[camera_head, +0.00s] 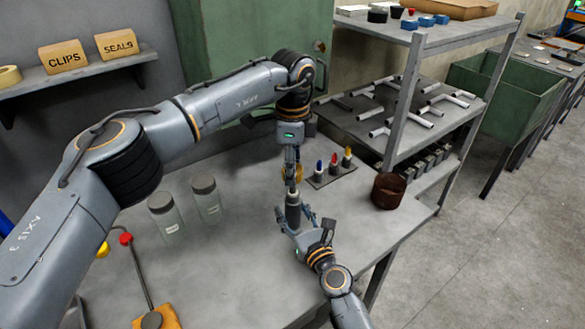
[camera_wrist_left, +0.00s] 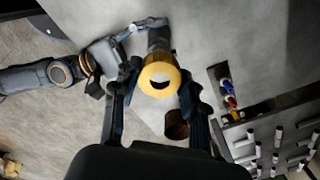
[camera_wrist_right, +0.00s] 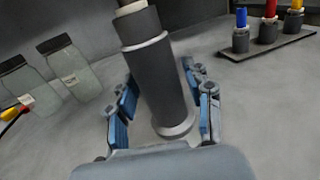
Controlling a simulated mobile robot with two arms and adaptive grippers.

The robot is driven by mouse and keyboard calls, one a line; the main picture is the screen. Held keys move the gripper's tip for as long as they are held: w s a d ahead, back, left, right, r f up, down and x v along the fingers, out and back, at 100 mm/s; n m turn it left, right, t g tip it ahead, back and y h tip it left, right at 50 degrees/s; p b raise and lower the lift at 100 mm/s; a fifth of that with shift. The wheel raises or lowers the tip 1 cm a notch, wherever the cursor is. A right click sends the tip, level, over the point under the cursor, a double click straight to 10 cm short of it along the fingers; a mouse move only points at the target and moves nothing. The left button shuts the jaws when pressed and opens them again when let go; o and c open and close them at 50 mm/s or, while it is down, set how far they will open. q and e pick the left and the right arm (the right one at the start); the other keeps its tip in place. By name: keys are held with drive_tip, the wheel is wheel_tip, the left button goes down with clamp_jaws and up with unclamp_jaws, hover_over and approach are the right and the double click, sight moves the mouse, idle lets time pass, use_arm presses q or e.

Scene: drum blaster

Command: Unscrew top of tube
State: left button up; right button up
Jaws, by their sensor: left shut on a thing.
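A dark grey tube (camera_head: 293,210) stands upright on the grey table; its body fills the middle of the right wrist view (camera_wrist_right: 160,80). My left gripper (camera_head: 291,183) points down from above, shut on a yellow ring-shaped top (camera_wrist_left: 160,76) with a dark opening. The yellow top is right above the tube; I cannot tell whether they touch. My right gripper (camera_wrist_right: 163,100) is low at the table, its blue-padded fingers apart on either side of the tube. The tube's upper end is cut off in the right wrist view.
A stand with blue, red and yellow-tipped pieces (camera_head: 333,169) is right behind the tube. A brown cup (camera_head: 388,191) stands near the table's right edge. Two glass jars (camera_head: 166,219) (camera_head: 207,199) stand to the left. A metal shelf (camera_head: 455,118) borders the table's back right.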

drive_tip(key=shift+o, duration=0.2)
drive_tip(key=v, duration=1.2)
